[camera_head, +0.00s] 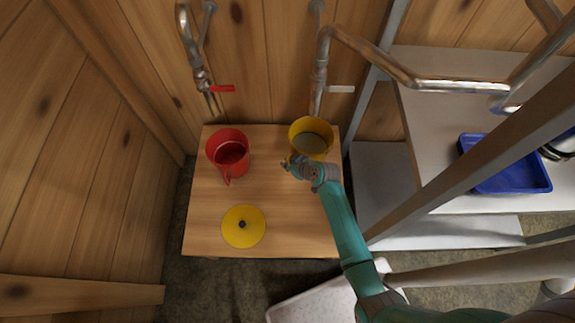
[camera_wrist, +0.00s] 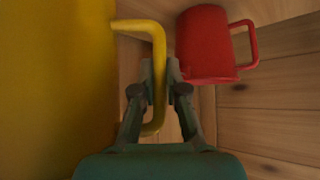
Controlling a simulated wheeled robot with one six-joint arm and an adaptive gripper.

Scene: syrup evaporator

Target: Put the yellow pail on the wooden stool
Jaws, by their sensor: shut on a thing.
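The yellow pail (camera_head: 311,127) is upright at the back right of a square wooden top (camera_head: 205,215), below a tap. I cannot tell whether it rests on the top or hangs just above it. Its inside looks greyish. My gripper (camera_head: 296,163) is at the near left side of the pail. In the wrist view, the fingers of my gripper (camera_wrist: 159,75) are shut on the handle of the yellow pail (camera_wrist: 55,90), whose wall fills the left side. I cannot tell for sure whether the wooden top is the stool; no other stool shows.
A red pail (camera_head: 228,148) stands at the back left of the top, and a yellow lid (camera_head: 243,227) lies in front. A red-handled tap (camera_head: 205,82) and a pale-handled tap (camera_head: 320,85) hang behind. Metal shelves with a blue tray (camera_head: 510,172) stand right. The top's centre is clear.

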